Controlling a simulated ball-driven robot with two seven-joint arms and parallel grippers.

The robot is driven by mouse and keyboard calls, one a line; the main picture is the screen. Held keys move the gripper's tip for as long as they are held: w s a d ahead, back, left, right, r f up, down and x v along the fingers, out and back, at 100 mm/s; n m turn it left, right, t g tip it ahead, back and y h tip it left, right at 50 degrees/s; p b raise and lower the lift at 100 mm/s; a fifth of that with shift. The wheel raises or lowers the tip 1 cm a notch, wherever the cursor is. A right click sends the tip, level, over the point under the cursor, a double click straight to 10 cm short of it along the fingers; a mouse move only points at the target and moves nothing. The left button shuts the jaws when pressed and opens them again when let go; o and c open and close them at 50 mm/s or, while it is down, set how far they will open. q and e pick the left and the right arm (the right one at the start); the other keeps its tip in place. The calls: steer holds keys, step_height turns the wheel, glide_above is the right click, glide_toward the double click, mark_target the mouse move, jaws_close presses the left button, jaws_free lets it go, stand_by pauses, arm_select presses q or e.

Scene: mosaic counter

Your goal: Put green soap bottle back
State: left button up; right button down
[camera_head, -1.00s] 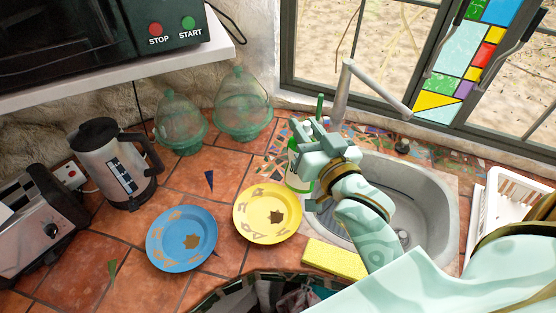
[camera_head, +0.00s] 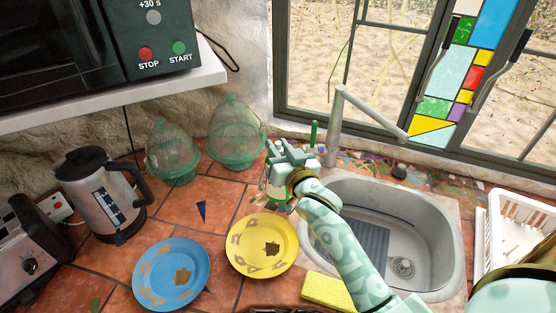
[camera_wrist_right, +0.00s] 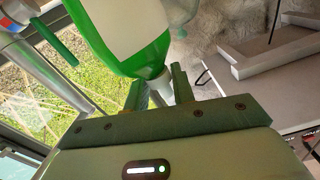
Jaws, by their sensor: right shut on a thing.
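The green soap bottle (camera_head: 277,193) is in the head view, just behind the yellow plate and left of the sink. My right gripper (camera_head: 287,157) covers its top, and only the white label and green lower part show. In the right wrist view the bottle (camera_wrist_right: 150,58) is green with a white label, and its pale neck lies between the two fingers of my right gripper (camera_wrist_right: 158,90). The gripper is shut on it. Whether the bottle's base touches the counter is hard to tell. My left gripper is in neither view.
A yellow plate (camera_head: 262,262) and a blue plate (camera_head: 160,285) lie in front. Two green glass jars (camera_head: 172,158) (camera_head: 235,138) stand at the wall, left of the bottle. The sink (camera_head: 440,225), tap (camera_head: 336,125), sponge (camera_head: 328,291) and white rack (camera_head: 515,235) are to the right.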

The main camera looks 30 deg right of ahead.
steer(key=shift+w+f, duration=0.25)
steer(key=shift+f, duration=0.05)
step_height(320, 180, down, 3)
steer(key=shift+r+b, duration=0.1)
steer(key=shift+b, duration=0.5)
steer(key=c, duration=1.2)
jaws_free()
steer(key=shift+s, duration=0.1)
steer(key=shift+o, duration=0.2)
steer(key=shift+s, duration=0.15)
steer(key=s, duration=1.1)
steer(key=shift+s+a+p, duration=0.3)
steer(key=shift+s+p, duration=0.05)
steer(key=shift+p, duration=0.05)
